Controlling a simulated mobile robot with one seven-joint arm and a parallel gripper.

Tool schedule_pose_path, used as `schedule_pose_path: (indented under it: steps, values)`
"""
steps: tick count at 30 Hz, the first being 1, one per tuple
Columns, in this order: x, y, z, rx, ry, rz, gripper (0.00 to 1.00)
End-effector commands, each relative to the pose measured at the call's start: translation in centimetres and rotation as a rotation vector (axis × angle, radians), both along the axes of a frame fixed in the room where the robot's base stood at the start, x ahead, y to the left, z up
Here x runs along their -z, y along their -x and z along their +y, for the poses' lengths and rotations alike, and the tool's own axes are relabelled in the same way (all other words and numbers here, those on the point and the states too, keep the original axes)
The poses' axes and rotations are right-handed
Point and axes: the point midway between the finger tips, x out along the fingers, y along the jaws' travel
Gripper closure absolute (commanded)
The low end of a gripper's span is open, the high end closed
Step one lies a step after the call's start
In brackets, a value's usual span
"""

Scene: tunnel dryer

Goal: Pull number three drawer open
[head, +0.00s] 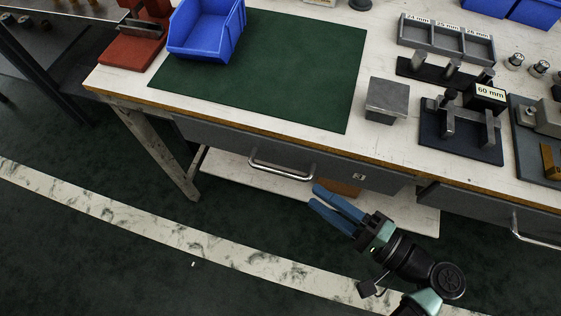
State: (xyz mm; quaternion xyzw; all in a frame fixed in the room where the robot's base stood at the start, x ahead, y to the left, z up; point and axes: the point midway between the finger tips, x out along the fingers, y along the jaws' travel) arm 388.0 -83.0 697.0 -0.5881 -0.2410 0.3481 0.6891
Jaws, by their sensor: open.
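A grey drawer (225,138) is under the front edge of the workbench and looks closed. It has a curved metal handle (281,173) and a small label (359,177) right of the handle, too small to read for sure. My gripper (315,195) has two blue fingers, open with nothing between them. Its tips are just right of and below the handle's right end in the picture, seemingly apart from it. A second grey drawer (470,200) is at the right, its handle (516,228) partly cut by the picture edge.
The benchtop (335,145) holds a green mat (270,70), a blue bin (207,30), a grey block (387,99) and several fixtures, including one marked 60 mm (462,130). A lower shelf (235,170) and a leg (160,150) are below. The floor in front looks clear.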

Motion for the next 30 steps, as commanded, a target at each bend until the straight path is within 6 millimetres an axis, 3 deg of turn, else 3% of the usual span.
schedule_pose_path:
  steps: [9,15,27,30]
  values:
    - [0.7,-4.3,5.2,-0.004,0.003,0.000,0.55]
    - [0.9,-6.1,7.2,-0.002,0.004,0.000,0.55]
    - [0.8,-6.7,7.8,0.000,0.004,0.000,0.55]
    - [0.8,-6.7,7.8,0.000,0.004,0.000,0.70]
